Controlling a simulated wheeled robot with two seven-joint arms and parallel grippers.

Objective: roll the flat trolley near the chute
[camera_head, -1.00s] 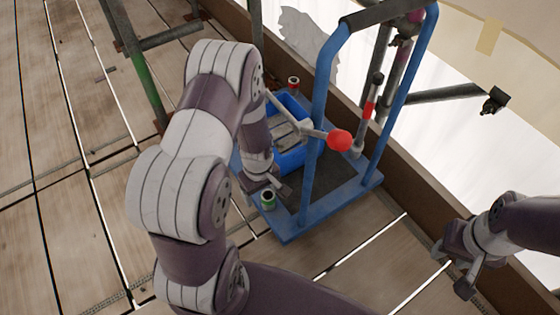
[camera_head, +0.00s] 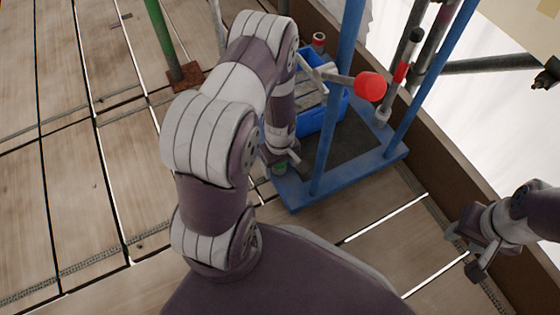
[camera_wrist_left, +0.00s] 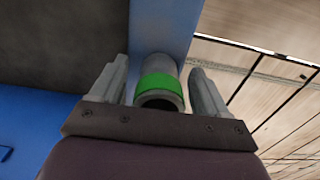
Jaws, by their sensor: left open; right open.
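The flat trolley (camera_head: 352,176) has a blue frame, a dark deck and a tall blue push handle, and stands on the planks beside the brown edge board. A short grey post with a green band (camera_head: 279,168) stands at its near left corner; it also shows in the left wrist view (camera_wrist_left: 159,84). My left gripper (camera_head: 284,160) is over this post, open, with one finger on each side (camera_wrist_left: 158,68). Gaps show beside the post, so it is not gripped. My right gripper (camera_head: 472,243) is open and empty, right of the trolley. I cannot make out a chute.
A blue crate (camera_head: 322,116) with grey pieces sits on the deck. A red-ended grey bar (camera_head: 369,86) sticks out above it. A green scaffold pole (camera_head: 158,38) stands on a rusty foot at back left. Plank floor (camera_head: 95,190) left is clear. The edge board (camera_head: 440,190) bounds the right.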

